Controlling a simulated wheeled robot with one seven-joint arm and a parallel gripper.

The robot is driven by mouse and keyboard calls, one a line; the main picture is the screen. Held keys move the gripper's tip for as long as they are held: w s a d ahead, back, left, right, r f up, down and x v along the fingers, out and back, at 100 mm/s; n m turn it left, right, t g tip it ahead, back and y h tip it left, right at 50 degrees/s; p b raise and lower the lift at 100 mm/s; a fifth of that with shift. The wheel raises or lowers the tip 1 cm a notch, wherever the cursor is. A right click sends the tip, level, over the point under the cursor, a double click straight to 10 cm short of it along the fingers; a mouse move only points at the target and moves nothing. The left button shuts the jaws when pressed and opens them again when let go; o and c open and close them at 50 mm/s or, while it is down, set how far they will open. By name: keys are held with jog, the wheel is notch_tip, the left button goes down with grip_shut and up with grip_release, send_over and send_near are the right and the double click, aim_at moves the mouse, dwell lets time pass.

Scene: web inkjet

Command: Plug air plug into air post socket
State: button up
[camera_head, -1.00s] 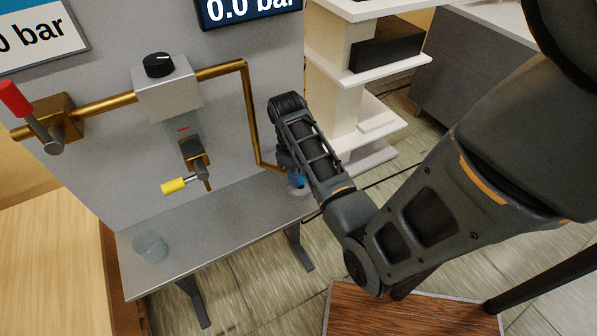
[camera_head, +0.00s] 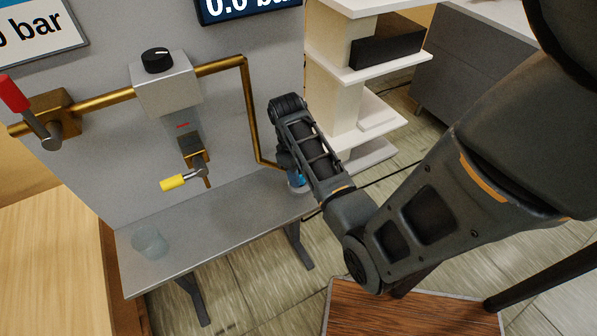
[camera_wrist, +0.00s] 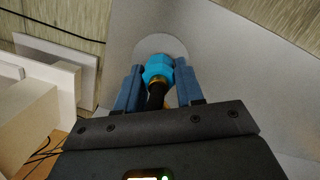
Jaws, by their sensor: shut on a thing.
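My gripper (camera_wrist: 156,85) is shut on the blue air plug (camera_wrist: 158,68), with one blue finger on each side of it. A black part runs from the plug back toward my palm, with a brass-coloured bit beside it. A pale round base (camera_wrist: 160,43) lies just beyond the plug in the wrist view. In the head view the plug (camera_head: 297,180) shows as a small blue patch below my wrist, low over the right end of the grey bench. The socket itself is not clearly visible, so I cannot tell whether the plug is seated.
A brass pipe (camera_head: 250,112) comes down the grey panel beside my wrist. A regulator (camera_head: 165,85), a red-handled valve (camera_head: 40,115) and a yellow-handled valve (camera_head: 180,181) are left of it. A clear cup (camera_head: 149,243) stands on the bench (camera_head: 215,220). White shelves (camera_head: 352,62) are at right.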

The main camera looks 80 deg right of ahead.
jog(key=shift+f, duration=0.45)
jog(key=o, duration=1.1)
jog(key=shift+r, duration=0.1)
jog(key=r, duration=0.5)
jog(key=w+r, duration=0.1)
jog(key=r, duration=0.1)
jog(key=shift+d+r, duration=0.15)
jog(key=shift+r, duration=0.15)
